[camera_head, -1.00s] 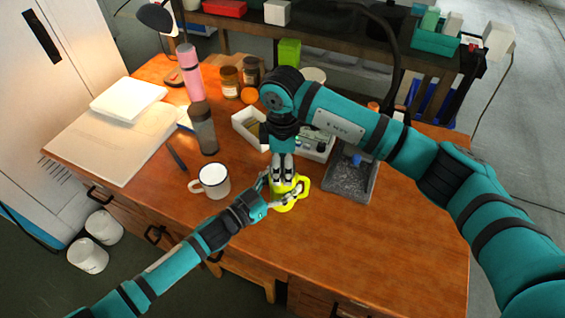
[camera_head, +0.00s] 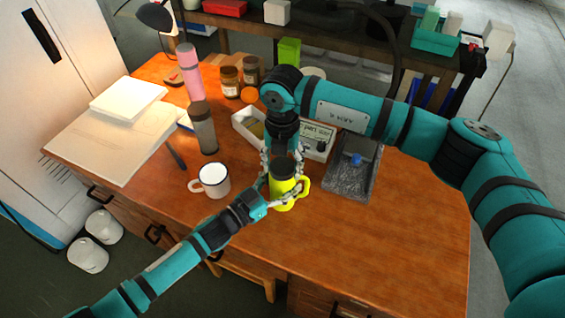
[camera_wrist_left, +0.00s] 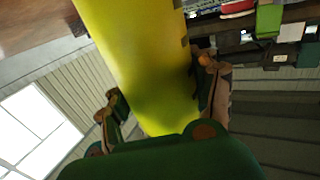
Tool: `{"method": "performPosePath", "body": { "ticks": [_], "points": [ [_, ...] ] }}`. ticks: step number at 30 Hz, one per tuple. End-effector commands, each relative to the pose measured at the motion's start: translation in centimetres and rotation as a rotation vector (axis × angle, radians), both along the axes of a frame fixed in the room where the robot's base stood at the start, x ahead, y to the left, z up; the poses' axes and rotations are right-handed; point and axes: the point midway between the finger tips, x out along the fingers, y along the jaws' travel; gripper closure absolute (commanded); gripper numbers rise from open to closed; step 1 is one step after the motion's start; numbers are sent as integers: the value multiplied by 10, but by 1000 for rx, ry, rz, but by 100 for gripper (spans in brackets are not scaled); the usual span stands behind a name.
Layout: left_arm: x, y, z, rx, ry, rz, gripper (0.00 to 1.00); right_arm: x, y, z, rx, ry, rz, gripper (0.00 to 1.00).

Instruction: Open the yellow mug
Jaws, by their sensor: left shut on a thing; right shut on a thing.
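The yellow mug (camera_head: 284,188) stands on the wooden desk, with its handle to the right and a dark lid (camera_head: 283,167) on top. My left gripper (camera_head: 278,203) comes in low from the left and is shut on the mug's body. In the left wrist view the yellow mug (camera_wrist_left: 145,65) fills the space between the fingers. My right gripper (camera_head: 283,176) points down from above, one finger on each side of the lid, shut on it. The exact finger contact on the lid is too small to tell.
A white mug (camera_head: 210,181) stands just left of the yellow one. A grey bottle (camera_head: 203,128) and pink bottle (camera_head: 190,72) are behind it. A white box (camera_head: 247,128), a small device (camera_head: 318,139) and a dark stone-like plate (camera_head: 349,180) lie behind and right. The front right desk is clear.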

Motion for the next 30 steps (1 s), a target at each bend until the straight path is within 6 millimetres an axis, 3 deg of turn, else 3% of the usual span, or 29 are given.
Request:
{"method": "performPosePath", "body": {
  "ticks": [30],
  "points": [
    [-1,-1,0,0,0,-2,100,0,0,2,-2,-3,2564,83]
  ]
}}
